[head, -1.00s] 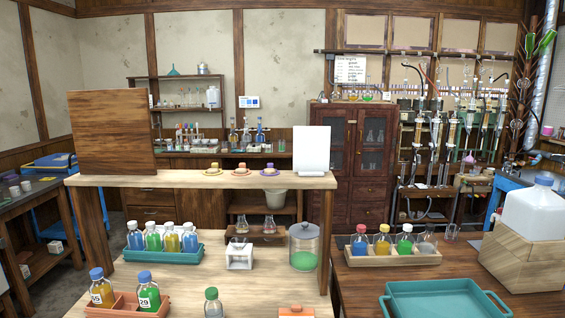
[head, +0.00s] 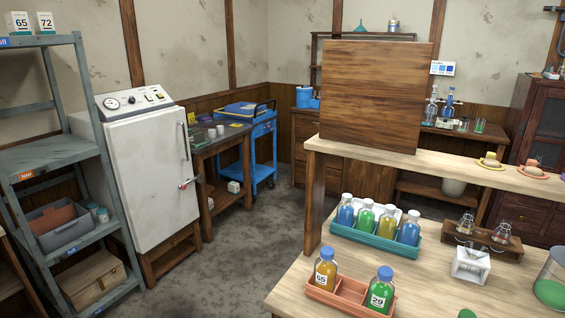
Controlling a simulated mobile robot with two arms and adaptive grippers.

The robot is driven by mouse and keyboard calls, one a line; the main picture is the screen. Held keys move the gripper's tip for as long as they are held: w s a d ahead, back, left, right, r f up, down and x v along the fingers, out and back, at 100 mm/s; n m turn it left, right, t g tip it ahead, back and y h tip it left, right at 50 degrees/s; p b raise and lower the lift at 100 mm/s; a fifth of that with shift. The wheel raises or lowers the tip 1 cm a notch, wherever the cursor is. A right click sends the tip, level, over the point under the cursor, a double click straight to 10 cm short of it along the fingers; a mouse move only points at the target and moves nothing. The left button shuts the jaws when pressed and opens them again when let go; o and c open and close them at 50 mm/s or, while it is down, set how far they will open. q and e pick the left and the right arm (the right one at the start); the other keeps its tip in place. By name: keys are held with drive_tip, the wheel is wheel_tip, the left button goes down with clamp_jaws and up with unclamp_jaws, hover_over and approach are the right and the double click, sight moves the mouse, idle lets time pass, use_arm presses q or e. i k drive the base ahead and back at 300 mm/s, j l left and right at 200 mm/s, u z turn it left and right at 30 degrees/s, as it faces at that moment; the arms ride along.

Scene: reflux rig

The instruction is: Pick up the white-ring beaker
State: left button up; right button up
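I cannot make out a beaker with a white ring in the head view. A large glass vessel (head: 552,282) with green contents is cut off by the right edge on the near wooden table. Two small clear flasks, a left one (head: 466,223) and a right one (head: 502,233), sit in a dark wooden holder behind a small white stand (head: 471,267). Small glassware (head: 479,126) stands on the back bench, too small to tell apart. Neither of my grippers is in view.
A teal tray (head: 345,238) holds several capped bottles; an orange tray (head: 349,301) holds two. A brown board (head: 372,97) stands on the raised shelf. A grey shelf rack (head: 45,157) and white cabinet (head: 150,165) stand left. Open floor (head: 235,255) lies between them and the table.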

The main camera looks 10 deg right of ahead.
sight(479, 124)
drive_tip(key=i+j+u, duration=0.3)
drive_tip(key=u, duration=0.15)
drive_tip(key=i+j+u, duration=0.3)
drive_tip(key=u, duration=0.2)
drive_tip(key=i+j+u, duration=0.15)
drive_tip(key=i+u, duration=0.3)
drive_tip(key=i+z, duration=0.45)
drive_tip(key=i, duration=0.15)
drive_tip(key=i+j+z, duration=0.25)
drive_tip(key=i+z, duration=0.2)
drive_tip(key=i+l+z, duration=0.25)
drive_tip(key=i+z, duration=0.15)
drive_tip(key=i+l+z, duration=0.1)
drive_tip(key=i+z, duration=0.75)
drive_tip(key=i+j+z, duration=0.2)
drive_tip(key=i+z, duration=0.3)
drive_tip(key=i, duration=0.8)
drive_tip(key=i+j+z, duration=0.1)
drive_tip(key=i, duration=0.85)
drive_tip(key=i+l+z, duration=0.15)
drive_tip(key=i+z, duration=0.55)
drive_tip(key=z, duration=0.15)
drive_tip(key=i+z, duration=0.45)
drive_tip(key=i+j+z, duration=0.25)
drive_tip(key=z, duration=0.2)
drive_tip(key=i+l+z, duration=0.2)
drive_tip(key=i+z, duration=0.2)
drive_tip(key=i, duration=0.2)
drive_tip(key=i+z, duration=0.4)
drive_tip(key=i, duration=0.2)
